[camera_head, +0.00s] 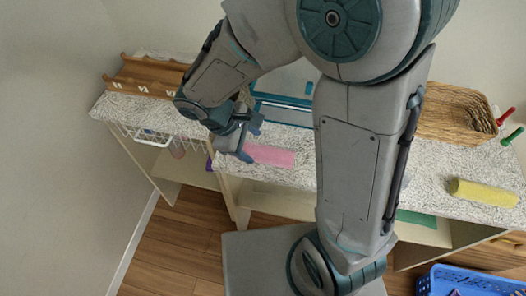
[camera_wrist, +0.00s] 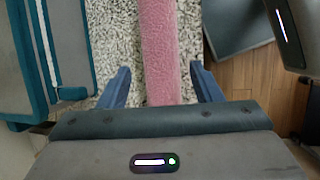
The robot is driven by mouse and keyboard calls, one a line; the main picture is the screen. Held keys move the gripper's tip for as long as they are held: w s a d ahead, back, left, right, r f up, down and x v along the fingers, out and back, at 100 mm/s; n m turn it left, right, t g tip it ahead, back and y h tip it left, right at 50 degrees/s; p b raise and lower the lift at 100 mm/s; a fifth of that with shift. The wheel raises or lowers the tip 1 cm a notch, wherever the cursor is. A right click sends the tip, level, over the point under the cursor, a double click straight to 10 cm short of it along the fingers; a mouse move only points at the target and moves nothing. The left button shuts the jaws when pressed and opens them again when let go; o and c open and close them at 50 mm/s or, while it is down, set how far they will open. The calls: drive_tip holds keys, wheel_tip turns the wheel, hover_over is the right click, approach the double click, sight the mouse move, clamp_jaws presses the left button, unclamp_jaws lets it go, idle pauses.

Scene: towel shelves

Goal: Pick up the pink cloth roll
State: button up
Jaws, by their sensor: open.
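The pink cloth roll (camera_head: 270,155) lies on the speckled countertop (camera_head: 290,178), left of my upright arm link in the head view. In the wrist view the pink cloth roll (camera_wrist: 159,50) runs lengthwise from the top edge down between my fingers. My gripper (camera_head: 242,143) is at the roll's left end in the head view. In the wrist view my gripper (camera_wrist: 162,85) is open, one blue finger on each side of the roll, with a gap visible on both sides. The roll's near end is hidden behind the gripper body.
A yellow cloth roll (camera_head: 484,193) lies on the counter at the right. A wicker basket (camera_head: 455,112) stands behind it. A wooden rack (camera_head: 150,76) is at the back left, above a wire basket. A blue crate (camera_head: 470,281) is at the lower right. A blue-framed item (camera_head: 283,103) stands behind the pink roll.

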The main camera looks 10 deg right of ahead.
sight(254, 148)
drive_tip(key=shift+x, duration=2)
drive_tip(key=shift+a, duration=0.15)
drive_tip(key=c, duration=0.8)
